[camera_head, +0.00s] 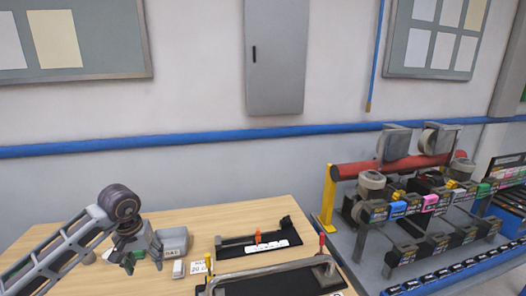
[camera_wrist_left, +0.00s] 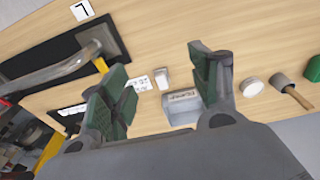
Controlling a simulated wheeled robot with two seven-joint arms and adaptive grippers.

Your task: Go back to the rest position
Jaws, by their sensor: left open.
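My left gripper (camera_head: 145,264) is in the left part of the head view, above the left side of the wooden table (camera_head: 205,222). Its fingers are apart with nothing between them; the left wrist view shows the two green-padded fingers (camera_wrist_left: 160,88) spread over the table top. A small grey labelled box (camera_head: 174,240) is just right of the gripper in the head view; it also shows beyond the fingers in the left wrist view (camera_wrist_left: 182,107). My right gripper is in neither view.
A black fixture with an orange part (camera_head: 258,239) and a grey-barred fixture (camera_head: 268,276) occupy the table's right half. A mallet (camera_wrist_left: 287,86) and white disc (camera_wrist_left: 251,86) lie on the table. A parts rack (camera_head: 410,200) stands right.

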